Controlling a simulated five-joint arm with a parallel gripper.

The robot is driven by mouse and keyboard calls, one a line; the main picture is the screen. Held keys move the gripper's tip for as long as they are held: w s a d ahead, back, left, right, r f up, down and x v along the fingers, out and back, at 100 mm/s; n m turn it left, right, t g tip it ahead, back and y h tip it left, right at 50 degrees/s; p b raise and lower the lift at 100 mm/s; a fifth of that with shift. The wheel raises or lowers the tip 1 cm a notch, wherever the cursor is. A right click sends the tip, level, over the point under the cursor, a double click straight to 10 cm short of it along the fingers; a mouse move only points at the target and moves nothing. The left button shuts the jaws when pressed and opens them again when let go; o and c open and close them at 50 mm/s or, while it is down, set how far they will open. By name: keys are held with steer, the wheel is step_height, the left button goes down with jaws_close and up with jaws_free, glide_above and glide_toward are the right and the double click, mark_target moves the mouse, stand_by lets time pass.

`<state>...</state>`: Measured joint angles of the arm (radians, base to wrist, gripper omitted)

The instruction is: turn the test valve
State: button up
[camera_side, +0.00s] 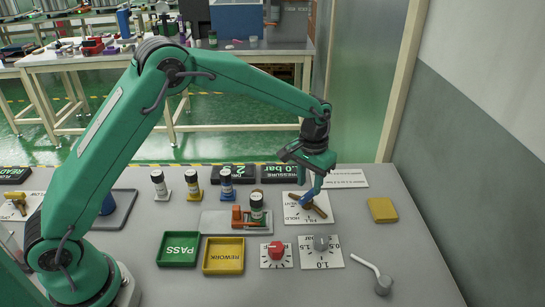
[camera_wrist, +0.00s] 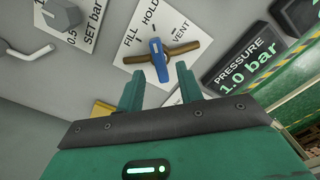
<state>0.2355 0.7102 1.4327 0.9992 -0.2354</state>
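The test valve (camera_side: 320,211) has a brown two-armed body and a blue lever (camera_side: 307,197). It sits on a white plate (camera_side: 293,215) marked FILL, HOLD and VENT. In the wrist view the brown body (camera_wrist: 184,48) lies across the plate (camera_wrist: 146,27), and the blue lever (camera_wrist: 158,58) points down towards my gripper (camera_wrist: 157,68). The two green fingers are apart, one on each side of the lever's near end, with gaps visible. In the side view my gripper (camera_side: 316,181) is just above the valve; whether it touches is unclear.
A pressure display (camera_side: 285,173) reading 1.0 bar stands behind the plate. A fixture (camera_side: 222,222) holding a dark cylinder (camera_side: 256,206) is to the left. Green PASS (camera_side: 178,249) and yellow REWORK (camera_side: 223,256) trays, a red knob (camera_side: 276,249) and a grey knob (camera_side: 321,243) are in front.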

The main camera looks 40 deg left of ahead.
mark_target(306, 193)
steer(key=shift+r, duration=2.4)
steer(key=s+a+r+t, duration=0.1)
steer(key=s+a+r, duration=0.3)
steer(key=s+r, duration=0.3)
steer(key=s+a+r+t, duration=0.2)
steer(key=s+a+r, duration=0.2)
steer(key=s+r, duration=0.25)
steer(key=s+a+t, duration=0.1)
steer(key=s+a, duration=0.1)
steer(key=s, duration=0.6)
steer(key=s+a+t, duration=0.1)
steer(key=s+a, duration=0.1)
steer(key=s, duration=0.7)
steer(key=shift+a+t, duration=0.3)
steer(key=shift+a, duration=0.05)
